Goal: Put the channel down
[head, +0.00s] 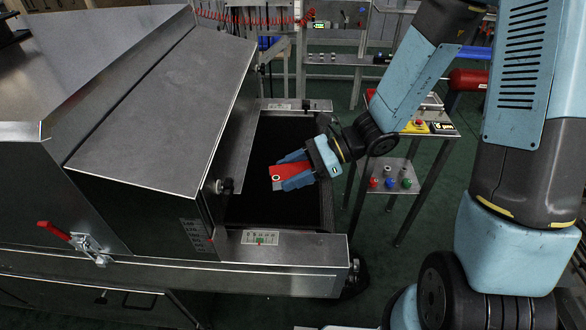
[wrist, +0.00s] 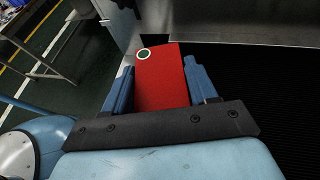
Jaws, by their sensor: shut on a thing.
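The channel (head: 284,173) is a red piece with a pale ring mark near one end. It also shows in the wrist view (wrist: 160,82), between the two blue fingers, with the ring mark at its far end. My gripper (head: 292,174) is shut on the channel, a finger on each side. In the head view it is over the dark belt (head: 273,205) of the tunnel dryer, near the hood opening. I cannot tell whether the channel touches the belt. The channel's underside is hidden.
The dryer's metal hood (head: 160,110) stands close on the left. A metal side rail (head: 280,247) with a label runs along the belt's near edge. A small stand (head: 388,176) with coloured knobs is to the right. The belt shows no other objects.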

